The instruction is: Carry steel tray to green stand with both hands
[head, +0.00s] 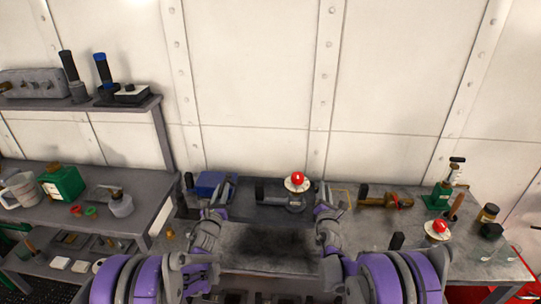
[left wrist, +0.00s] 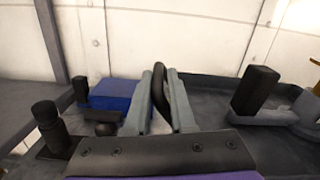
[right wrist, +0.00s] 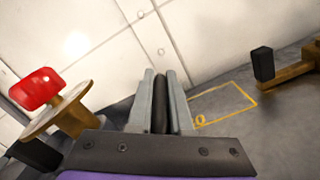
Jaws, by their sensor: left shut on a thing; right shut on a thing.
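The steel tray (head: 243,192) is a dark grey, low-walled tray at the back of the bench, between my two grippers. It also shows in the left wrist view (left wrist: 212,88). My left gripper (head: 215,211) is shut on a black handle (left wrist: 168,92) at its left end. My right gripper (head: 328,210) is shut on a black handle (right wrist: 159,104) at its right end. A grey valve with a black grip (left wrist: 252,92) and a red-knobbed brass disc (head: 297,180) appear in the tray. I cannot tell whether the tray is clear of the bench. I cannot identify a green stand.
A blue box (head: 207,183) is close to the tray's left end. Right of the tray are a yellow outline (right wrist: 226,103), a brass valve (head: 385,199), a green-based tool (head: 439,196) and another red-knobbed part (head: 438,230). A shelf unit (head: 130,208) stands left. The bench front is bare, darkly stained.

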